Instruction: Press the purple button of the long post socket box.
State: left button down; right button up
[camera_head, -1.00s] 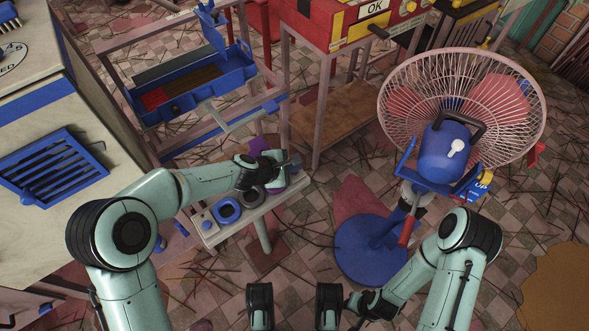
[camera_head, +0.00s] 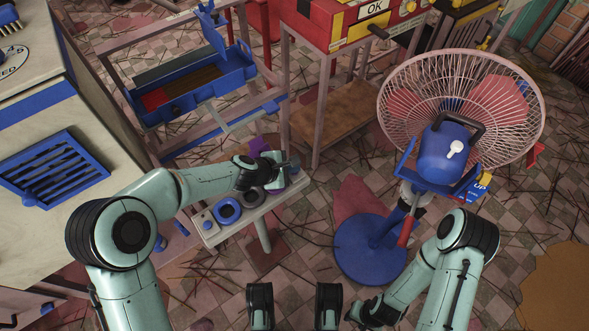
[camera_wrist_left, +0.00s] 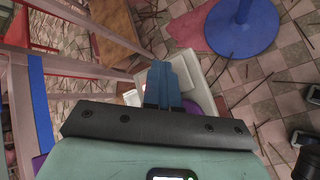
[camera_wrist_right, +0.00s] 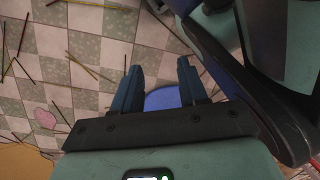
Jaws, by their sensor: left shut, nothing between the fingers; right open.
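In the left wrist view, the shut, empty fingers (camera_wrist_left: 163,82) lie over a pale box surface (camera_wrist_left: 192,66); contact cannot be told. Purple patches show around the gripper in the head view, but I cannot tell which is the button, and the gripper and arm hide part of this end. My right gripper (camera_wrist_right: 160,85) is open and empty, low over the floor.
A blue open toolbox (camera_head: 190,88) sits on a metal frame behind the socket box. A red machine (camera_head: 345,25) stands on a stand farther back. A pink-caged fan with a round blue base (camera_head: 370,250) stands to the right. Floor between is littered with sticks.

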pick_arm(q)
notch_tip(320, 180, up, 3)
jog(key=p, duration=0.4)
jog(key=shift+a+r+p, duration=0.15)
jog(key=shift+r+p, duration=0.05)
jog(key=shift+p, duration=0.15)
jog(key=shift+r+p, duration=0.9)
jog(key=shift+r, duration=0.05)
pick_arm(e)
jog(key=w+a+r+t, duration=0.2)
jog(key=w+r+t, duration=0.1)
jog(key=w+r, duration=0.6)
jog(key=shift+w+a+r+n+t, duration=0.2)
jog(key=shift+w+n+t, duration=0.1)
jog(key=shift+n, duration=0.1)
jog(key=shift+s, duration=0.15)
